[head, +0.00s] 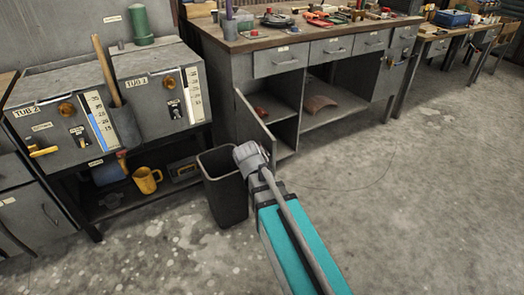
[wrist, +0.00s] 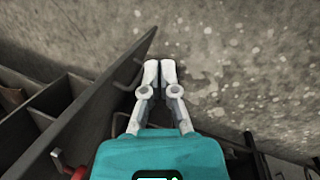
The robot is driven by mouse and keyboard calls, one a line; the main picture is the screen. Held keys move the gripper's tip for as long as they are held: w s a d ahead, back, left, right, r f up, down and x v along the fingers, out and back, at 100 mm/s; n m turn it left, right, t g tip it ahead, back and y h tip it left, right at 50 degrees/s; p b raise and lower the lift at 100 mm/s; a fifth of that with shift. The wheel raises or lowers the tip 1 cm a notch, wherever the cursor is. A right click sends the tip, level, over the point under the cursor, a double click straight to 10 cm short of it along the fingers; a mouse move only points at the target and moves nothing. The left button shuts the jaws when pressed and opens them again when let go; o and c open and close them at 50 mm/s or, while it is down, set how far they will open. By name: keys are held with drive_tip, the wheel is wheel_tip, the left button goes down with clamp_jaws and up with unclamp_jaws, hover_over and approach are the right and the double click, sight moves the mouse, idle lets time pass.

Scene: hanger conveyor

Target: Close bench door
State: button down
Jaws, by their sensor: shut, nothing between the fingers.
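The grey bench (head: 235,75) has an open lower cabinet at the back centre of the head view. Its door (head: 256,128) stands swung outward at the left of the opening. In the wrist view, the door appears as a dark slanting panel (wrist: 105,87) with a thin bar handle. My gripper (wrist: 160,66) is shut and empty, with its fingertips just right of the panel near its outer end. I cannot tell whether they touch it. In the head view my arm reaches toward the door, and the fingers cannot be made out.
A black bin (head: 225,190) stands on the floor just left of my arm. Left of it are the tub units (head: 60,125) and a yellow jug (head: 147,180) on a low shelf. Several tools lie on the bench top. The floor to the right is clear.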

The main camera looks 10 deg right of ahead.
drive_tip(key=w+a+r+n+t+h+p, duration=0.1)
drive_tip(key=w+a+r+n+h+p, duration=0.4)
drive_tip(key=r+n, duration=0.7)
drive_tip(key=w+a+r+p, duration=0.1)
drive_tip(key=w+a+p, duration=0.1)
drive_tip(key=w+a, duration=0.2)
drive_tip(key=shift+r+n+t+h+p, duration=0.25)
drive_tip(key=shift+n+t+h+p, duration=0.05)
drive_tip(key=shift+n+t, duration=0.1)
drive_tip(key=shift+w+d+f, duration=0.1)
drive_tip(key=shift+f, duration=0.1)
drive_tip(key=d+r+b+x, duration=0.2)
drive_tip(key=b+x, duration=0.5)
drive_tip(key=x, duration=0.5)
drive_tip(key=shift+w+d, duration=0.2)
drive_tip(key=shift+d, duration=0.05)
drive_tip(key=shift+f, duration=0.15)
